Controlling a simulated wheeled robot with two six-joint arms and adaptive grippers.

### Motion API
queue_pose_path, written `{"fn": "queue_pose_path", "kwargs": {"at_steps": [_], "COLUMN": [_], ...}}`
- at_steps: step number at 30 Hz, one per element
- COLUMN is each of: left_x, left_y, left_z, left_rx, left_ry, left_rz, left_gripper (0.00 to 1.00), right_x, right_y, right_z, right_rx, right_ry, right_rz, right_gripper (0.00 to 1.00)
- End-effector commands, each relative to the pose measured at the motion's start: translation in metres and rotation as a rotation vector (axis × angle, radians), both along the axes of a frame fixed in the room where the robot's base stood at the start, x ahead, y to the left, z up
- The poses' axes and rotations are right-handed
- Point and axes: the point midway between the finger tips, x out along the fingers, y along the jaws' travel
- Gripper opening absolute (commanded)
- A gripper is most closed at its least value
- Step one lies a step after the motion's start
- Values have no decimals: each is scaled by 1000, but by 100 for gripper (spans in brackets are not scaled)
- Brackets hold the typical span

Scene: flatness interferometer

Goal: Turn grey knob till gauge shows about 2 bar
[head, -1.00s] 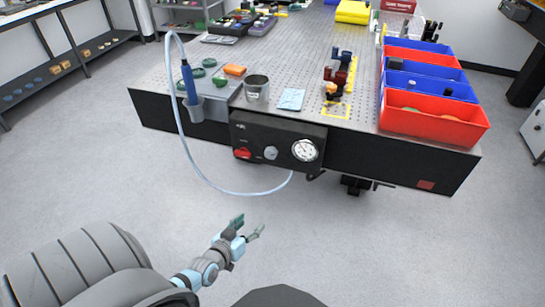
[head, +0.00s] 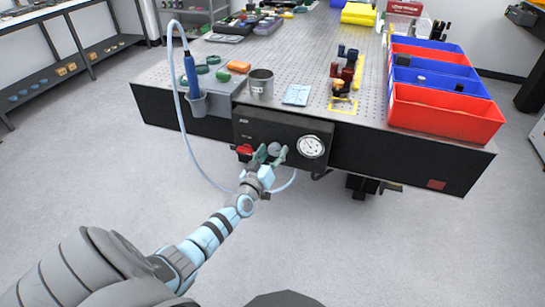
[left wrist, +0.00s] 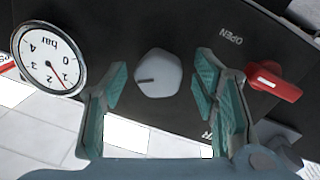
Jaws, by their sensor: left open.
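The grey knob (head: 274,149) is on the black panel (head: 240,122) at the table's front, between a red knob (head: 244,150) and the round gauge (head: 311,147). My left gripper (head: 269,157) is open at the knob. In the left wrist view, the grey knob (left wrist: 158,73) shows between and beyond the teal finger pads (left wrist: 165,90), with visible gaps on both sides. In that view the gauge (left wrist: 49,60) is at upper left, its red needle seemingly between 1 and 2 bar. The red knob (left wrist: 273,82) is right of the fingers. My right gripper is out of view.
A pale hose (head: 182,120) loops down beside the panel and passes under it, behind my left gripper. The floor in front is clear.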

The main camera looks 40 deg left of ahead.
Motion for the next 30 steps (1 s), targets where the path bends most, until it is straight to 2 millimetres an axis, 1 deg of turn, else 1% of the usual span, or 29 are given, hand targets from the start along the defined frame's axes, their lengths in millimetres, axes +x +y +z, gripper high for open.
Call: {"fn": "queue_pose_path", "kwargs": {"at_steps": [5,8,12,14,15,20,27,28,30], "left_x": [0,0,0,0,0,0,-1,-1,-1], "left_y": [0,0,0,0,0,0,0,0,0], "left_z": [1,1,1,1,1,3,0,0,0], "left_rx": [0,0,0,0,0,73,82,82,82], "left_ry": [0,0,0,0,0,28,30,30,30], "left_rz": [0,0,0,0,0,0,-1,-1,-1], "left_gripper": [54,40,17,8,6,6,6,39,50], "right_x": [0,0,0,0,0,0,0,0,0], "right_y": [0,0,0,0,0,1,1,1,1], "right_z": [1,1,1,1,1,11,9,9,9], "right_rx": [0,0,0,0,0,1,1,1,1], "right_ry": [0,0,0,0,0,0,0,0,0], "right_rz": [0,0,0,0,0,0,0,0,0], "right_gripper": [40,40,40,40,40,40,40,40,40]}}
